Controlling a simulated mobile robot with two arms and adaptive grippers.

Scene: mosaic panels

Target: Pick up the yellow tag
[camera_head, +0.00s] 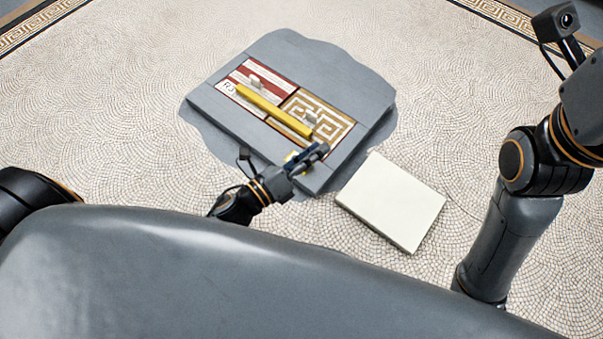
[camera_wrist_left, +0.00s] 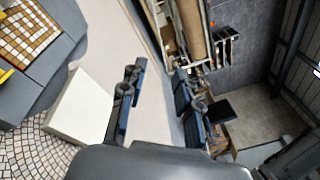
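A small yellow patch (camera_head: 291,156), which may be the yellow tag, shows at the near edge of the grey slab in the head view, partly hidden behind my left gripper (camera_head: 318,152). I cannot tell whether they touch. In the left wrist view the fingers of my left gripper (camera_wrist_left: 160,105) stand apart with nothing between them. A long yellow bar (camera_head: 273,110) lies across the two mosaic panels. A bit of yellow (camera_wrist_left: 5,73) also shows at the left edge of the wrist view; I cannot tell which thing it is. My right gripper is out of view.
The grey slab (camera_head: 222,103) holds a red striped panel (camera_head: 265,72) and a gold key-pattern panel (camera_head: 335,125), each with a light grey knob-like piece. A cream block (camera_head: 392,202) lies to the right of my left gripper. Pebbled mosaic floor surrounds them.

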